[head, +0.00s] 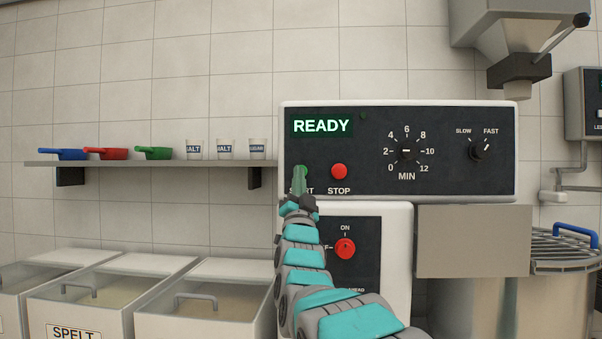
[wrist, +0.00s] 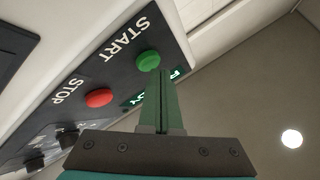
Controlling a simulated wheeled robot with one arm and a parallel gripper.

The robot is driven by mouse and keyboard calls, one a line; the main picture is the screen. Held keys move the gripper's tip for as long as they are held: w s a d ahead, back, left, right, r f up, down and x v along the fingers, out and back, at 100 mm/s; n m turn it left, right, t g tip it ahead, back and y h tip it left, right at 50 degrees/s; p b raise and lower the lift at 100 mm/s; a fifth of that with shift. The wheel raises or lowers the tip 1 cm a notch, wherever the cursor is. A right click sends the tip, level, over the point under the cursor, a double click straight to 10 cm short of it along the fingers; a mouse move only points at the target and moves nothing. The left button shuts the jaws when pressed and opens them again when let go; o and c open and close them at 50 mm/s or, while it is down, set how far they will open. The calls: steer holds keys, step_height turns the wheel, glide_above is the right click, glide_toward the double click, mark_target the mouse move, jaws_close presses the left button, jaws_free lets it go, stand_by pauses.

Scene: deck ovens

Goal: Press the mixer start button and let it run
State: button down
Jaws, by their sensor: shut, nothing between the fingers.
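The mixer's control panel (head: 375,123) shows a lit green READY display (head: 321,126). The green START button (head: 299,170) sits below the display and is partly covered by my fingers; it shows clearly in the wrist view (wrist: 148,60). The red STOP button (head: 339,171) is to its right and also shows in the wrist view (wrist: 99,97). My gripper (head: 299,179) is shut and empty, its fingertips (wrist: 161,74) right at the START button's edge. I cannot tell whether they touch it.
A minute dial (head: 407,151) and a SLOW/FAST knob (head: 478,150) are on the same panel. A red ON/OFF switch (head: 345,248) is below. A shelf (head: 120,163) with scoops and cups is at left, above flour bins (head: 196,303). A lidded bowl (head: 560,250) stands at right.

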steer(key=shift+w, duration=0.4)
stand_by(0.5)
steer(key=shift+s, duration=0.1)
steer(key=shift+s+b, duration=0.55)
steer(key=shift+s, duration=0.2)
steer(key=shift+s, duration=0.1)
steer(key=s+b, duration=0.2)
steer(key=s, duration=0.2)
steer(key=shift+s+a, duration=0.1)
steer(key=shift+s, duration=0.3)
stand_by(0.6)
